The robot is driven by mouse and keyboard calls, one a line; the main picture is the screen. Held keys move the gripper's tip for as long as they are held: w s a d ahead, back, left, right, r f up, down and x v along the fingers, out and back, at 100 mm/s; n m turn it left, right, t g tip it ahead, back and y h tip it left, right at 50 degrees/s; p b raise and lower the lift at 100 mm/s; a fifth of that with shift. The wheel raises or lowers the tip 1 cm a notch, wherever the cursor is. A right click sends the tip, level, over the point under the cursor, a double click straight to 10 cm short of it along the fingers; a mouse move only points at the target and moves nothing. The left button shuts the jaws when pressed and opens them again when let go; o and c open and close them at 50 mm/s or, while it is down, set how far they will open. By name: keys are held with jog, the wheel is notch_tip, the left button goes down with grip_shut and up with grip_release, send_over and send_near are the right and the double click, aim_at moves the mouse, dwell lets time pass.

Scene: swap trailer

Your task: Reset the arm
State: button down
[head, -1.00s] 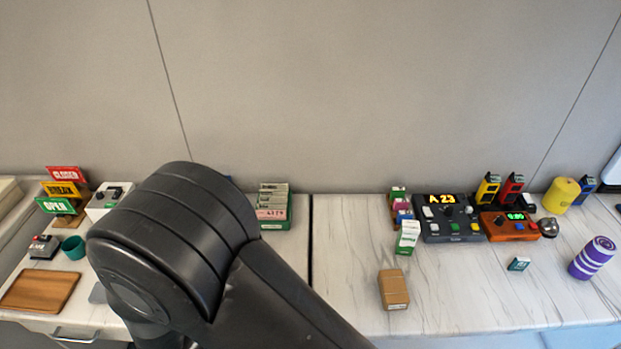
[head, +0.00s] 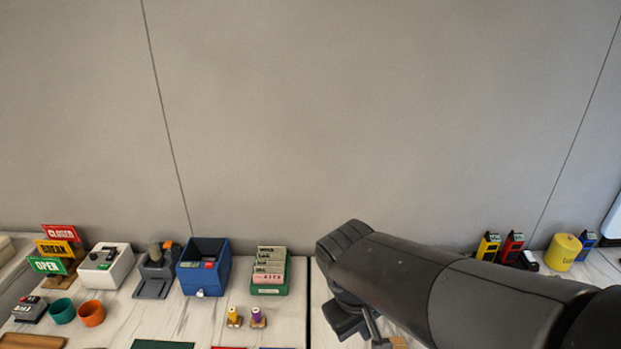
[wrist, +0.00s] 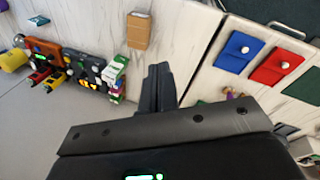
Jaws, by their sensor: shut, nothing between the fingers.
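My arm (head: 440,285) reaches in from the lower right in the head view and hides much of the right-hand counter. In the wrist view my gripper (wrist: 157,72) points over the counter with its two dark fingers together and nothing between them. It is close to the seam between the two counters and stands apart from the brown box (wrist: 139,31) in the picture. The gripper's fingertips are hard to make out in the head view.
Left counter: blue bin (head: 204,268), green card box (head: 270,272), orange cup (head: 92,314), teal cup (head: 62,311), white device (head: 106,268), sign stand (head: 58,250). Wrist view: blue pouch (wrist: 239,52), red pouch (wrist: 276,66), white-green box (wrist: 115,70), orange device (wrist: 42,48). The wall behind is bare.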

jog(key=s+d+r+m+t+y, duration=0.2)
jog(key=s+d+r+m+t, duration=0.1)
jog(key=r, duration=0.4)
jog(key=d+m+t, duration=0.1)
jog(key=d+m, duration=0.1)
jog(key=shift+s+d+m+y, duration=0.2)
jog(key=shift+d+m+y, duration=0.05)
jog(key=shift+m+y, duration=0.05)
